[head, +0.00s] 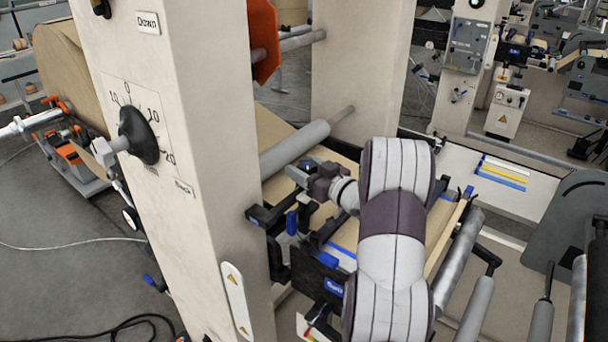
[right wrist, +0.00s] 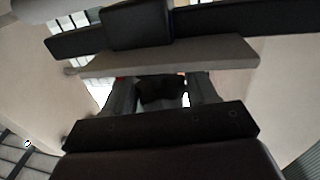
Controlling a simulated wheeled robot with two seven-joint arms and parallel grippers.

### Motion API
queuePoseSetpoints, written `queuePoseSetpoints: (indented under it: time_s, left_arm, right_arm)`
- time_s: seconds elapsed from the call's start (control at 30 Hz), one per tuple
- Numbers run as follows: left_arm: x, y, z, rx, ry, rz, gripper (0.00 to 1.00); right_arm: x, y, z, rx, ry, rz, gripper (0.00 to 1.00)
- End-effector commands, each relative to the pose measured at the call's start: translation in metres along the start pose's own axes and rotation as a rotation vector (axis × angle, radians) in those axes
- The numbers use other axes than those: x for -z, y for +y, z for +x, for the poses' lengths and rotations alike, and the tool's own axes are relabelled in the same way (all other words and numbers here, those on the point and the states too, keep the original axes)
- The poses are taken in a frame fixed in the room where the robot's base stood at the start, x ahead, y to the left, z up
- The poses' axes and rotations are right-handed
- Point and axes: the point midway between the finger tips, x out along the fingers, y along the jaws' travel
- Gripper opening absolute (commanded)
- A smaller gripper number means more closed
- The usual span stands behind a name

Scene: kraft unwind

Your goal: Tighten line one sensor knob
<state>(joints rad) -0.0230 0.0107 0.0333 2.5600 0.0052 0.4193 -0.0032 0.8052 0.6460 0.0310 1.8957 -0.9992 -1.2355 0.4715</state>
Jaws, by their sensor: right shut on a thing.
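My right arm reaches into the machine from below in the head view. Its gripper (head: 300,174) is at the sensor bracket beside the grey roller, above the brown web. In the right wrist view the two dark fingers (right wrist: 163,92) stand on either side of a black knob (right wrist: 162,88), and the gripper is shut on it. The knob is mostly hidden by the fingers in the head view, and its marking cannot be read. My left gripper is not in view.
A cream column (head: 205,150) with a black dial knob (head: 138,136) stands left of the arm. A grey roller (head: 296,150) lies close behind the gripper. A blue-handled clamp (head: 291,223) and black rail are just below. More rollers (head: 458,262) stand at right.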

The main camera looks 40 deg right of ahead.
Motion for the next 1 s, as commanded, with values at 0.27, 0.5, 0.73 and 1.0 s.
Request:
queuePoseSetpoints:
  time_s: [0.27,0.5,0.73,1.0]
  left_arm:
    - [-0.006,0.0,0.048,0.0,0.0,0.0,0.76]
    - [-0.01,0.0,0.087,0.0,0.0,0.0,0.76]
    - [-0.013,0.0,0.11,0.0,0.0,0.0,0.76]
    - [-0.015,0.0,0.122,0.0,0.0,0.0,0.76]
  right_arm:
    - [-0.006,-0.001,0.001,-0.256,0.007,-0.004,0.26]
    - [-0.005,0.001,0.0,-0.465,0.009,-0.004,0.26]
    - [-0.001,0.002,0.0,-0.621,0.011,-0.002,0.26]
    - [0.004,0.004,-0.001,-0.729,0.015,-0.003,0.26]
